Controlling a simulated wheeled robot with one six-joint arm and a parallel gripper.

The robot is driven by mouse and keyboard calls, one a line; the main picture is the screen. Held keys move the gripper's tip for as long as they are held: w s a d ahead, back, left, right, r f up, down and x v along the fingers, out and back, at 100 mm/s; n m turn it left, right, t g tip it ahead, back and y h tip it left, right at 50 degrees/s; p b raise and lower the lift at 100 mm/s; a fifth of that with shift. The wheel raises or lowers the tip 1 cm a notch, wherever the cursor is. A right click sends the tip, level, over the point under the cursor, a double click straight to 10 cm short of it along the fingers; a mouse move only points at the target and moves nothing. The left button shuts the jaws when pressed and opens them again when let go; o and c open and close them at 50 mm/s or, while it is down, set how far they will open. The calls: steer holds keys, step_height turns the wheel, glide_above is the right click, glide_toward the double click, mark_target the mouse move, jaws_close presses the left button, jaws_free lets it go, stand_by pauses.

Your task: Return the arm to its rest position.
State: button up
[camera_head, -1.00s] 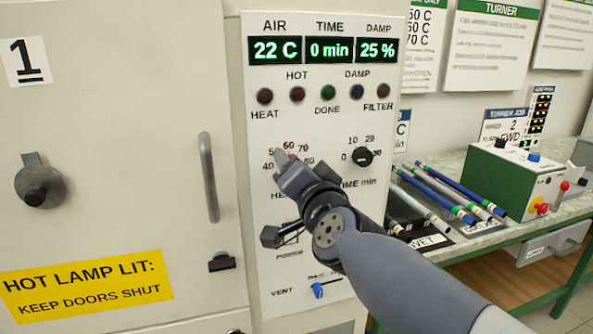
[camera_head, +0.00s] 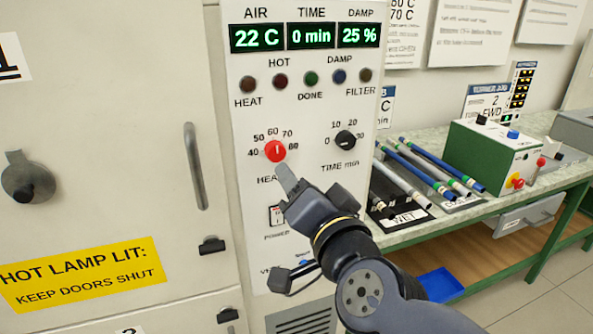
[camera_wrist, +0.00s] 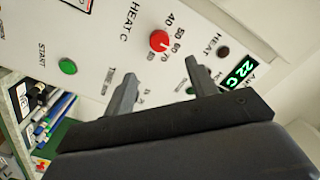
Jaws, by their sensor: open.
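My gripper (camera_head: 287,180) is in front of the white control panel, just below the red heat knob (camera_head: 275,151). In the wrist view my gripper (camera_wrist: 163,88) shows two fingers apart with nothing between them. The red knob also shows in the wrist view (camera_wrist: 159,41), beyond the fingers and apart from them. My arm hides part of the lower panel, including part of the heat label and the area around the vent slider.
The panel display (camera_head: 311,36) reads 22 C, 0 min and 25 %. A black time knob (camera_head: 345,140) sits right of the red knob. A door handle (camera_head: 195,166) stands out at left. Rods (camera_head: 405,178) and a green box (camera_head: 490,155) are on the bench (camera_head: 452,215) at right.

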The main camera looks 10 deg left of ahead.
mark_target(279, 153)
stand_by(0.4)
steer(key=b+x, duration=0.3)
steer(key=x, duration=0.7)
steer(key=shift+w+a+b, duration=0.15)
steer(key=shift+w+b, duration=0.2)
steer(key=shift+s, duration=0.15)
